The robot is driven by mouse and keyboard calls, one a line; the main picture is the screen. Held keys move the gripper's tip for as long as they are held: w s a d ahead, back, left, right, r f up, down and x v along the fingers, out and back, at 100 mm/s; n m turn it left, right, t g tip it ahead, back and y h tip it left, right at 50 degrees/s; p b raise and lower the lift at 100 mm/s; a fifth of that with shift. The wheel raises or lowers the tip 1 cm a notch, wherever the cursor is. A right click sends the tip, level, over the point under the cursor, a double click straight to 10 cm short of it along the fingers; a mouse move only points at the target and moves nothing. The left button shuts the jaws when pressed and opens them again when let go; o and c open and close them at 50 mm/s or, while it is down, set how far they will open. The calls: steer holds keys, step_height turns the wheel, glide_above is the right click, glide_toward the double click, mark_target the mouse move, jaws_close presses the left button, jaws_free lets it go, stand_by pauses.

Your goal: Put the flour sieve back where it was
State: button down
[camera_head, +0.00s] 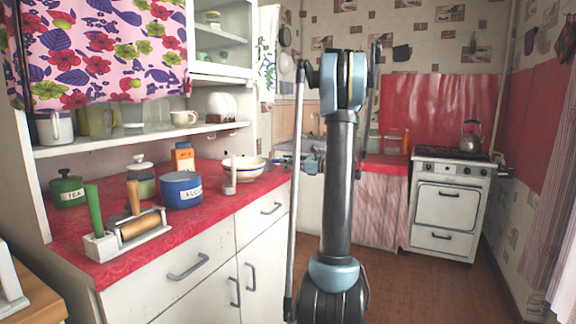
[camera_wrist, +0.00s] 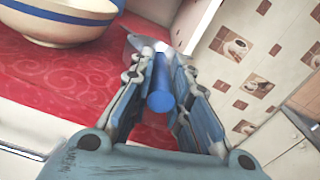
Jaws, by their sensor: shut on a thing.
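My gripper (camera_wrist: 160,85) is shut on a blue handle (camera_wrist: 160,88). A pale grey metallic part shows beyond the handle in the wrist view. I take this held thing to be the flour sieve, but its far end is mostly hidden by the fingers. In the camera_head view my gripper (camera_head: 300,160) is small and partly behind my own arm, near the far right end of the red counter (camera_head: 215,220). The striped bowl (camera_wrist: 65,20) lies to the upper left of my gripper in the wrist view.
The counter's front middle is bare. A stove (camera_head: 448,200) stands back right.

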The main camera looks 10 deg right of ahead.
steer(key=c, duration=1.5)
jaws_free()
